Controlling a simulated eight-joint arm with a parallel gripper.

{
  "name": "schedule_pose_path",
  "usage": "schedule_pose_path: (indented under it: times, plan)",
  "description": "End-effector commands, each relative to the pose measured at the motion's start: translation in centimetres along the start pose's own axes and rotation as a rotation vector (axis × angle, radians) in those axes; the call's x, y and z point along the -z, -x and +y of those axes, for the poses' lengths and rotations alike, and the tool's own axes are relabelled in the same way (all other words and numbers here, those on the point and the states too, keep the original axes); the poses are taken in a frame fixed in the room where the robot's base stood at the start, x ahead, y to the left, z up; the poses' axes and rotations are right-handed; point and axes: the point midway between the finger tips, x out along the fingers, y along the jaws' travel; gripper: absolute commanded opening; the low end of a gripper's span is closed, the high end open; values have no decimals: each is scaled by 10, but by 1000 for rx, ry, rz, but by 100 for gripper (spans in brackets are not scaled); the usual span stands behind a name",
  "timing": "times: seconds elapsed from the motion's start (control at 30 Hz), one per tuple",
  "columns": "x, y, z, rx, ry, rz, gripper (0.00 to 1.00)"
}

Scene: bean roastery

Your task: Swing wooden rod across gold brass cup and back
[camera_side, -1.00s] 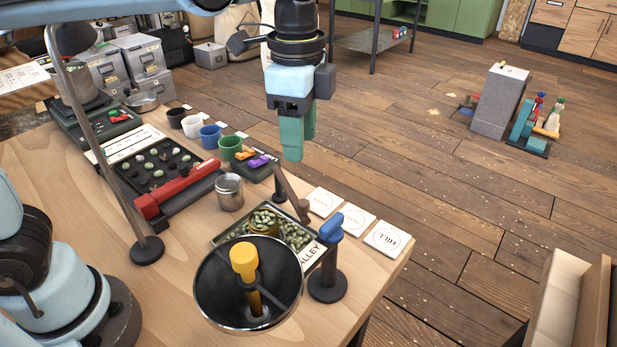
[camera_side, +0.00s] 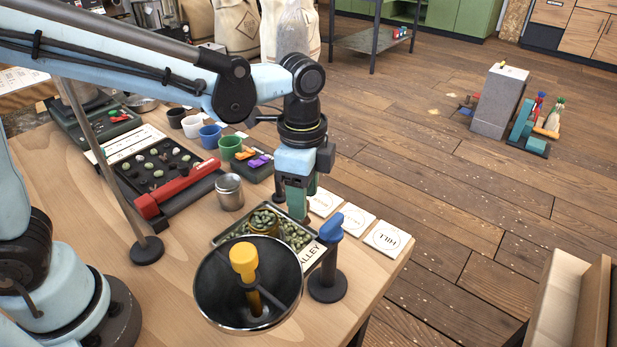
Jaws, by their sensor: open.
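The gold brass cup (camera_side: 263,224) stands among green beans in a dark-rimmed tray on the wooden table, and beans show inside it. My gripper (camera_side: 298,214) points down at the back right of the cup, low over the table and apart from the cup. Its teal fingers are open, though the gap between them is hard to see from this side. The wooden rod is mostly or wholly hidden by my fingers. I cannot tell whether they touch it or stand around it.
A bean board with a red bar (camera_side: 178,190) lies left.

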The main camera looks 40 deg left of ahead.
Motion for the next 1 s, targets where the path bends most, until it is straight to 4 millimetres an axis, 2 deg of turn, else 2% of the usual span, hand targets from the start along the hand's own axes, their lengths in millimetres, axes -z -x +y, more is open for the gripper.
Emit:
schedule_pose_path:
  times: [0.13, 0.43, 0.73, 1.0]
  plan:
    - [0, -7, 0, 0, 0, 0, 48]
    - [0, -8, 0, 0, 0, 0, 47]
    - [0, -7, 0, 0, 0, 0, 1]
    - [0, -7, 0, 0, 0, 0, 0]
